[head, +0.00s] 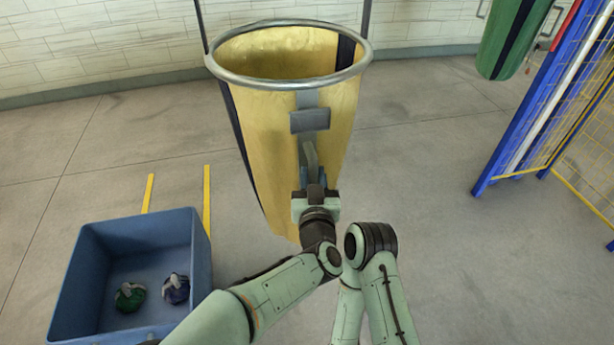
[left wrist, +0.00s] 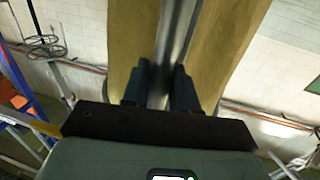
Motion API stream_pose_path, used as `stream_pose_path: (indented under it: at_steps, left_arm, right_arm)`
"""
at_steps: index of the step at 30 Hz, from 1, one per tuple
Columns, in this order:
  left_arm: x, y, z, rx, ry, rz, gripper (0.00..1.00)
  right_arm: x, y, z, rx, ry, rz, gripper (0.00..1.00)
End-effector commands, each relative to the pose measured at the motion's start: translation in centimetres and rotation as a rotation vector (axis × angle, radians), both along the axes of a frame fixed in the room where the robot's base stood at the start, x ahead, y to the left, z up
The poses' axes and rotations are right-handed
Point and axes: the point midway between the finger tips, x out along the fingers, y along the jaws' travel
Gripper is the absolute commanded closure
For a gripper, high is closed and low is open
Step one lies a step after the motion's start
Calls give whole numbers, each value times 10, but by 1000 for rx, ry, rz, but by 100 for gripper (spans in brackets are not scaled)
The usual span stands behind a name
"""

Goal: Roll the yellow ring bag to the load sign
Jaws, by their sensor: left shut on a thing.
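The yellow ring bag (head: 265,130) hangs from two dark straps in the middle of the head view, with a grey metal ring around its open top. A grey strap or handle runs down its near side. My left gripper (head: 309,175) is at this side, shut on the grey strap. In the left wrist view the fingers (left wrist: 161,88) sit on both sides of the grey strap (left wrist: 177,40), with yellow cloth behind. My right gripper is not in view. No load sign can be made out.
A blue bin (head: 205,250) holding a green and a blue item stands at the lower left, near two yellow floor lines (head: 207,200). A green bag (head: 508,40) hangs at the upper right, by a blue and yellow mesh fence (head: 535,110). Floor between is clear.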

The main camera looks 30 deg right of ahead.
Motion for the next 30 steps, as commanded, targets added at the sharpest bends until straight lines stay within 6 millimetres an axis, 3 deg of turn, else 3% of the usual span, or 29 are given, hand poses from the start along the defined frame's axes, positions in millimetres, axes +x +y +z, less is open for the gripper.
stream_pose_path:
  at_steps: [5, 6, 8, 20, 30]
  left_arm:
    - [-1, -1, 1, -2, -2, -2, 100]
    - [-1, -1, 1, -2, -2, -2, 69]
    - [-1, 0, 1, -2, -2, -2, 54]
    - [-6, 3, 1, -2, -1, -1, 54]
    - [-65, 36, 0, -2, -1, -3, 54]
  right_arm:
    - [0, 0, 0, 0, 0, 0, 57]
    - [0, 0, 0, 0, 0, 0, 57]
    - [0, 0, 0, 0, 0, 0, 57]
    - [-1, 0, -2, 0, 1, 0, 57]
    - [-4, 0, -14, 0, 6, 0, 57]
